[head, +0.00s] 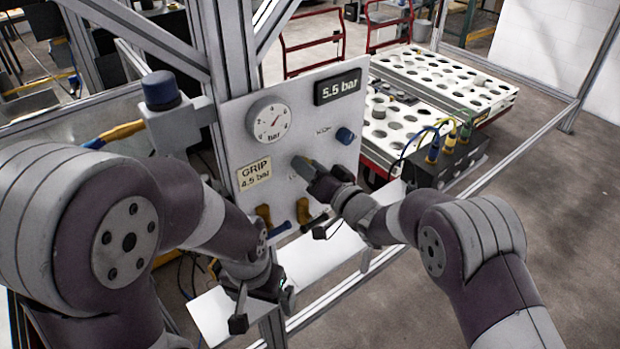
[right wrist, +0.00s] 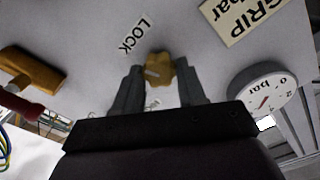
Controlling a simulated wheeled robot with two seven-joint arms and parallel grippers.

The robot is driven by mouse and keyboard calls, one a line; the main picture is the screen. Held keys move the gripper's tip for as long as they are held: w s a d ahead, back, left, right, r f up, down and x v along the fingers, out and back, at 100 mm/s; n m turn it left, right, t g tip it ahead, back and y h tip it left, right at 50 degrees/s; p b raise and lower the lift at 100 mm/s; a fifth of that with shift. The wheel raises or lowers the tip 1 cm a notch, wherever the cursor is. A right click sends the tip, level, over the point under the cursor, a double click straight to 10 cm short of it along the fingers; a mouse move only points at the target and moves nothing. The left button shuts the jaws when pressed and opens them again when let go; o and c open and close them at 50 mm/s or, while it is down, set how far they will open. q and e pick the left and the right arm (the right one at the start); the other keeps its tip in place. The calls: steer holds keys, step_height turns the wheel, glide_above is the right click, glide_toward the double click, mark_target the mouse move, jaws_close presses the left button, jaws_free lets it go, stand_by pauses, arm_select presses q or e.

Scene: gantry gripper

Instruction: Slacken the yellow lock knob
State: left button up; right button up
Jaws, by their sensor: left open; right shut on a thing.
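The yellow lock knob (right wrist: 160,68) shows in the right wrist view, on the grey panel next to a LOCK label (right wrist: 135,35). My right gripper (right wrist: 160,82) is shut on it, one finger on each side. In the head view my right gripper (head: 308,176) reaches the middle of the panel (head: 300,110) and hides the knob. My left gripper (head: 262,310) is open and empty, low in front of the white shelf below the panel.
The panel carries a round gauge (head: 269,120), a 5.5 bar display (head: 338,87), a GRIP 4.5 bar label (head: 254,174) and a blue knob (head: 345,136). Yellow handles (head: 264,215) sit low on it. A blue-capped unit (head: 160,90) stands left. A white shelf (head: 330,250) juts out below.

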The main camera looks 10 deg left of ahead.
steer(key=shift+s+a+f+n+b, duration=0.1)
steer(key=shift+f+n+b, duration=0.05)
steer(key=shift+n+b, duration=7.35)
steer(key=shift+s+a+f+n+b, duration=0.1)
steer(key=shift+f+n+b, duration=0.05)
steer(key=shift+n+b, duration=7.3)
steer(key=shift+n+p, duration=0.95)
steer(key=shift+n, duration=0.2)
steer(key=shift+r, duration=0.1)
steer(key=o, duration=1)
steer(key=shift+w, duration=0.1)
steer(key=shift+o, duration=0.2)
